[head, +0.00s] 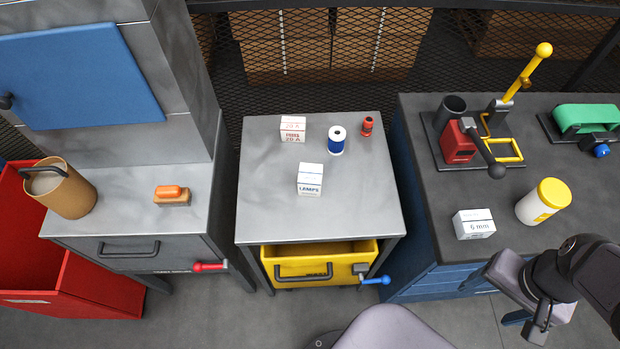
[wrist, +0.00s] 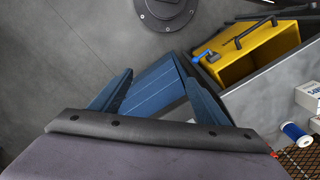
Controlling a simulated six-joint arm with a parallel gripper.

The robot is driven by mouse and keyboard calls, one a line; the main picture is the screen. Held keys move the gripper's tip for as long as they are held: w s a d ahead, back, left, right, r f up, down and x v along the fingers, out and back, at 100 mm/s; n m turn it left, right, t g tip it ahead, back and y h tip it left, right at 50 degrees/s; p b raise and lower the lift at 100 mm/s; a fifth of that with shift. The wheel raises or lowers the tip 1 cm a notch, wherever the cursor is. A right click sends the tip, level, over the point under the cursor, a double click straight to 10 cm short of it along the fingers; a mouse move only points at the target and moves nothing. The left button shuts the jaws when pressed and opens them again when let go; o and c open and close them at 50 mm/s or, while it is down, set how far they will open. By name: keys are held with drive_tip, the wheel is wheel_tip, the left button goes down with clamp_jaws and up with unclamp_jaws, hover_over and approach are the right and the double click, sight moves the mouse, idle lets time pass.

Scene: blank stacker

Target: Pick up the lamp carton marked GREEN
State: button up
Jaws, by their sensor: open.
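A white carton with blue LAMPS lettering (head: 310,180) stands on the middle grey table (head: 265,205). I cannot read the word GREEN on it. Part of this carton shows at the right edge of the wrist view (wrist: 309,95), cut off by the frame. My gripper (wrist: 152,65) is open, its two blue fingers apart with nothing between them. In the head view my gripper is at the lower right, in front of the right bench and well to the right of the LAMPS carton.
On the middle table stand a red-lettered carton (head: 292,129), a blue and white spool (head: 337,140) and a small red item (head: 367,126). A yellow drawer (head: 345,265) stands open below. The right bench (head: 420,190) holds a 6 mm carton (head: 474,224) and a yellow-lidded jar (head: 543,201).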

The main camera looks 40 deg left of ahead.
drive_tip(key=w+a, duration=0.2)
drive_tip(key=a, duration=0.1)
drive_tip(key=w+a+n, duration=0.1)
drive_tip(key=w+a, duration=0.1)
drive_tip(key=w, duration=0.1)
drive_tip(key=w+a+n+b, duration=0.1)
drive_tip(key=w+a, duration=0.2)
drive_tip(key=shift+w+a+r, duration=0.1)
drive_tip(key=shift+a+r, duration=0.2)
drive_tip(key=w+a+n+b, duration=0.15)
drive_tip(key=w+a, duration=0.25)
drive_tip(key=a, duration=0.9)
drive_tip(key=n+b, duration=0.1)
drive_tip(key=n, duration=0.3)
approach(311, 173)
drive_tip(key=f, duration=0.5)
drive_tip(key=shift+a+f, duration=0.25)
drive_tip(key=shift+f, duration=0.1)
drive_tip(key=shift+d+f+p, duration=0.15)
drive_tip(key=shift+f+p, duration=1.1)
drive_tip(key=shift+f, duration=2.4)
drive_tip(key=c, duration=1.1)
